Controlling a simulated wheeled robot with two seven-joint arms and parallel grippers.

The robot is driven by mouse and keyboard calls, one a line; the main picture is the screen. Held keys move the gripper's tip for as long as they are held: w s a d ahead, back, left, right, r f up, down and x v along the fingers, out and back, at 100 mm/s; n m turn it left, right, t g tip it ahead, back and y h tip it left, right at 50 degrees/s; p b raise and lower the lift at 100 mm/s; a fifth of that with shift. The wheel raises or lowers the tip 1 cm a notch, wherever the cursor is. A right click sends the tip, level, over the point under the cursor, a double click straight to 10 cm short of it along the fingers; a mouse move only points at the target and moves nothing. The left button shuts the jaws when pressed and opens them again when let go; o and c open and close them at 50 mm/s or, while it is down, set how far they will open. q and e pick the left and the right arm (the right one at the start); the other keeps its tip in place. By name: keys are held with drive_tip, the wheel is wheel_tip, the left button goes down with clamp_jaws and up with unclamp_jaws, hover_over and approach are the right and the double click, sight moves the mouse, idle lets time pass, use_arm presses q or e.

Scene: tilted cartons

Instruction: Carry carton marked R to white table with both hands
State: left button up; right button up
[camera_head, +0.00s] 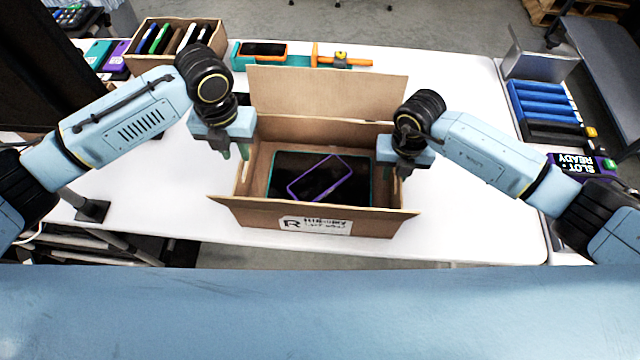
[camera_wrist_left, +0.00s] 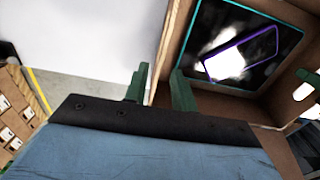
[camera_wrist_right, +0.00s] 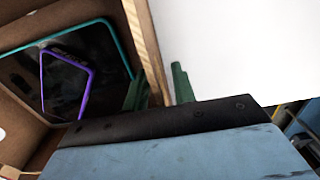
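The carton marked R (camera_head: 372,222) stands open on the white table (camera_head: 465,215), close to its front edge. Its R label (camera_head: 315,226) faces me. A dark, teal-edged tray and a purple-framed item (camera_head: 320,178) lie inside; they also show in the left wrist view (camera_wrist_left: 240,52). My left gripper (camera_head: 235,152) is at the carton's left wall, with one finger on each side of it. My right gripper (camera_head: 405,170) straddles the right wall likewise. In both wrist views a small gap shows between the outer finger and the wall, so both look open.
Behind the carton are a box of upright items (camera_head: 175,38) and a teal and orange case (camera_head: 260,52). Blue rolls in a tray (camera_head: 545,100) and a SLOT READY box (camera_head: 580,163) are at right. The table is clear on either side of the carton.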

use_arm(q)
wheel_tip(320, 180, up, 3)
drive_tip(key=shift+r, duration=0.3)
use_arm(e)
drive_tip(key=shift+r, duration=0.2)
wheel_tip(320, 180, up, 12)
drive_tip(key=shift+f, duration=0.2)
